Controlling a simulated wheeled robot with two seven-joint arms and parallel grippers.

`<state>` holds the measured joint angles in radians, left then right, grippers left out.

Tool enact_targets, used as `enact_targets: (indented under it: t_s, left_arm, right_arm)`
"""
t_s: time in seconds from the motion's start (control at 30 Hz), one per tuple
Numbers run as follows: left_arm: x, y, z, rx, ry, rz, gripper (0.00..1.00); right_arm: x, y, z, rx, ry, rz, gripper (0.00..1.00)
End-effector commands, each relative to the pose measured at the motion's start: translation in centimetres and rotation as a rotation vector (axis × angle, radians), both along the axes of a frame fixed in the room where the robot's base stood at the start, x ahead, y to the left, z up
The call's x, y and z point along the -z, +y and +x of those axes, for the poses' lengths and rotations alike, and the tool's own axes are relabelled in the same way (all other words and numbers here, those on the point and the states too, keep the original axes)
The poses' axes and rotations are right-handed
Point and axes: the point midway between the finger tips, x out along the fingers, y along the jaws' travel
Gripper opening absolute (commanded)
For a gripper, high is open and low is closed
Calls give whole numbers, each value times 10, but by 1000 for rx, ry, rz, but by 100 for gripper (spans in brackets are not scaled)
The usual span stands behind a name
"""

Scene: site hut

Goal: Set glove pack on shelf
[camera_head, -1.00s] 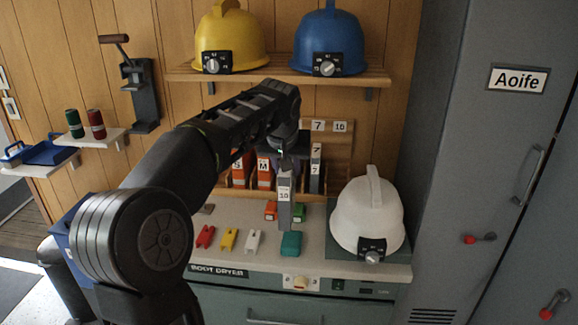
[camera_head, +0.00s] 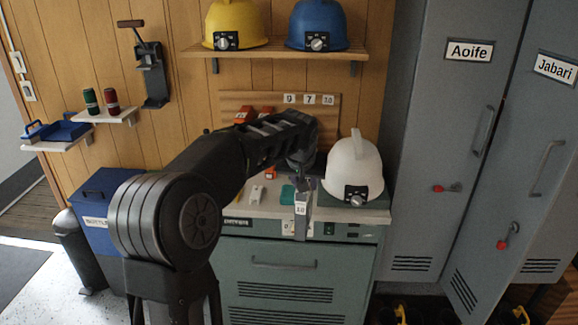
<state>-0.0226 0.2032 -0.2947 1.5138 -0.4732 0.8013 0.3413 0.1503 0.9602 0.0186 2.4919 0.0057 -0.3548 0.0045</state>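My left gripper (camera_head: 304,183) hangs fingers-down at the front edge of the counter. The fingertips are small and partly hidden. Behind the arm, a wooden rack (camera_head: 235,101) on the wall has labels 9, 7 and 10; my arm hides most of its lower part. Orange packs (camera_head: 266,111) show above my arm there. A wooden wall shelf (camera_head: 270,53) higher up holds a yellow and a blue helmet. My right gripper is not in view.
A white helmet (camera_head: 355,168) stands on the counter (camera_head: 377,216) right of my gripper. A teal block (camera_head: 288,194) and a white clip (camera_head: 256,194) lie behind the pack. Grey lockers (camera_head: 440,150) stand right. A blue bin (camera_head: 92,205) stands left.

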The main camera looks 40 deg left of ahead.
Motion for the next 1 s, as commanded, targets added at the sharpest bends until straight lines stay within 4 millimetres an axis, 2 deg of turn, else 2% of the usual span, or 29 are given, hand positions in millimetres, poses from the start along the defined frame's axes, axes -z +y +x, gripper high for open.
enact_targets:
  t_s: [0.27, 0.37, 0.47, 0.5, 0.63, 0.7, 0.8, 0.9, 1.0]
  left_arm:
    - [74, -56, 18, 97, 5, -1, 0]
    - [113, -87, 18, 147, 8, 1, 0]
    - [164, -127, 6, 207, 14, 3, 0]
    - [185, -144, -3, 232, 14, 4, 0]
    - [237, -188, -42, 307, 11, 3, 0]
    - [254, -208, -64, 349, 9, 1, 0]
    - [269, -230, -88, 408, 4, 1, 0]
    - [275, -243, -101, 446, 0, 0, 0]
    - [278, -248, -106, 460, -1, -1, 0]
  right_arm:
    - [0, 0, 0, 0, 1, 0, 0]
    - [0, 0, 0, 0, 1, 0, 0]
    - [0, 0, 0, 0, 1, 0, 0]
    - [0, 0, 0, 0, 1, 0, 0]
    - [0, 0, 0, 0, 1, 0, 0]
    - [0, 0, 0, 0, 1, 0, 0]
    - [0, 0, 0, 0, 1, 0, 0]
    - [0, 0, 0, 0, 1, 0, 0]
    - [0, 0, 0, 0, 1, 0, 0]
